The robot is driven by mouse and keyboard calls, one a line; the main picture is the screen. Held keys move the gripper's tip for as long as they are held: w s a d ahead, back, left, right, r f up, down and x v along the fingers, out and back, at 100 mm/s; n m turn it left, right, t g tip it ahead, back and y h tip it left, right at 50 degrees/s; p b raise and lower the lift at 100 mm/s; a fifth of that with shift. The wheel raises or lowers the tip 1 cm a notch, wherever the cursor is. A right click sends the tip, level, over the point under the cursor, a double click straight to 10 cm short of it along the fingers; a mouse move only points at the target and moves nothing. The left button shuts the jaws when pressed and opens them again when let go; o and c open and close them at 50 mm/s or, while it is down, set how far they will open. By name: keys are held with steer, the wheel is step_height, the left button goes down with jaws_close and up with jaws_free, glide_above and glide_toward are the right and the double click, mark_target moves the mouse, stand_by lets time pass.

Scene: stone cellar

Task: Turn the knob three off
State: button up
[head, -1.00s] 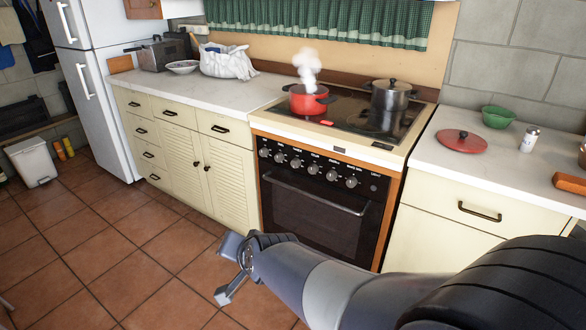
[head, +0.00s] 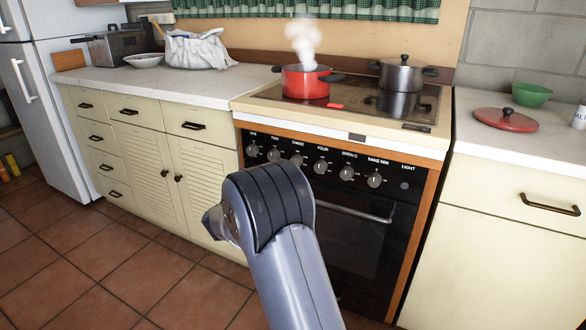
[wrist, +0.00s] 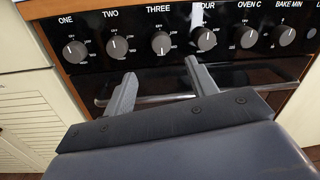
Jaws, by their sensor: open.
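The knob labelled THREE (wrist: 160,42) is a round grey knob on the black stove panel, third from the left in the wrist view. It also shows in the head view (head: 297,160), just above my wrist. My gripper (wrist: 161,68) is open and empty. Its two fingers are spread to the left and right, pointing at the panel just below knob three, and appear apart from it. In the head view the fingers are hidden behind my wrist.
Knobs TWO (wrist: 117,46) and FOUR (wrist: 204,39) flank it closely. The oven handle (wrist: 160,97) runs below the panel. A steaming red pot (head: 305,83) and a lidded grey pot (head: 401,75) stand on the stove top. Open tiled floor (head: 70,270) lies at left.

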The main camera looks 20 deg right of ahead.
steer(key=b+x, duration=0.1)
steer(key=x, duration=0.9)
steer(key=shift+w+d, duration=0.2)
steer(key=shift+d, duration=0.1)
steer(key=shift+c, duration=0.4)
steer(key=c, duration=0.9)
